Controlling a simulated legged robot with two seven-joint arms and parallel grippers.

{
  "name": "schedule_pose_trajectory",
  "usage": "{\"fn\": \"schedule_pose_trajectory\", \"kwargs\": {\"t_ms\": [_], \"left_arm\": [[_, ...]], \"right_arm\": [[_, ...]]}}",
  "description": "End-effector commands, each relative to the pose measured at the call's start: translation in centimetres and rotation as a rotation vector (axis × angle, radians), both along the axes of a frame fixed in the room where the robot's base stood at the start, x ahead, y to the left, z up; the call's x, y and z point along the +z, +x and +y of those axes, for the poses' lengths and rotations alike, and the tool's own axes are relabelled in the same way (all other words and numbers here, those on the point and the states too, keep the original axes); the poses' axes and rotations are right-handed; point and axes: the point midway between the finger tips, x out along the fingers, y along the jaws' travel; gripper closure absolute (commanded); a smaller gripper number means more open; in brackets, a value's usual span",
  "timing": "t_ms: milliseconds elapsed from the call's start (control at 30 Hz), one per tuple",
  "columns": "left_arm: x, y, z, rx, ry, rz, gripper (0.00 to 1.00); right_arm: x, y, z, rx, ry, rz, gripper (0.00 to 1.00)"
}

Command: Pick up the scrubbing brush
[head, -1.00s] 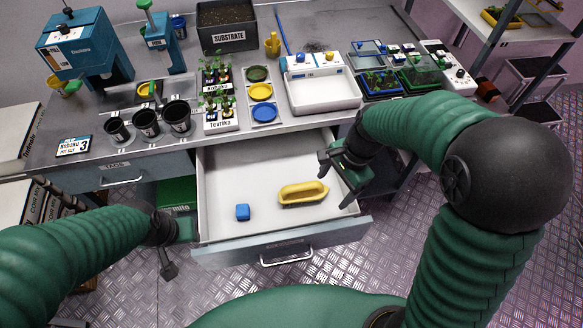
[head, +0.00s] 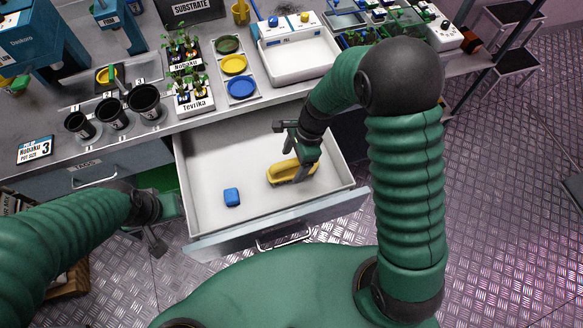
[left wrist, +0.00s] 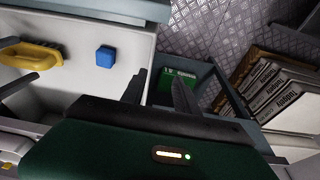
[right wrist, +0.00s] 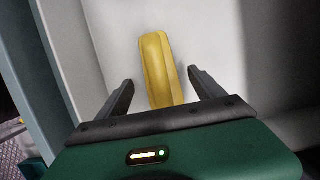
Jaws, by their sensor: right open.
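The yellow scrubbing brush (head: 283,173) lies in the open white drawer (head: 200,160). My right gripper (head: 295,152) is open above the drawer, over the right part of the brush, and hides some of it. In the right wrist view the brush (right wrist: 157,68) lies lengthwise between the two spread fingers (right wrist: 160,88), with a gap on either side. The brush (left wrist: 32,55) also shows in the left wrist view, with dark bristles along one edge. My left gripper (head: 168,225) is outside the drawer's left side, its fingers (left wrist: 158,90) apart and empty.
A blue block (head: 232,197) lies in the drawer, left of the brush. The drawer front (head: 215,243) stands pulled out toward me. The bench above holds black pots (head: 112,113), seedling trays (head: 190,97) and a white tray (head: 300,60). A green box (left wrist: 175,85) sits below the left gripper.

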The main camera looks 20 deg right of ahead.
Motion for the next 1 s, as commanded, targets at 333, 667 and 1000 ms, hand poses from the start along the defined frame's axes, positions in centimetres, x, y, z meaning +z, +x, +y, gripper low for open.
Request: {"fn": "schedule_pose_trajectory", "kwargs": {"t_ms": [333,667,1000], "left_arm": [[-0.8,0.0,0.0,0.0,0.0,0.0,0.64],[-0.8,0.0,0.0,0.0,0.0,0.0,0.64],[-0.8,0.0,0.0,0.0,0.0,0.0,0.64]], "right_arm": [[-3.6,0.2,0.9,0.0,0.0,0.0,0.22],[-3.5,0.2,0.9,0.0,0.0,0.001,0.54],[-3.5,0.2,0.9,0.0,0.0,0.001,0.93]]}}
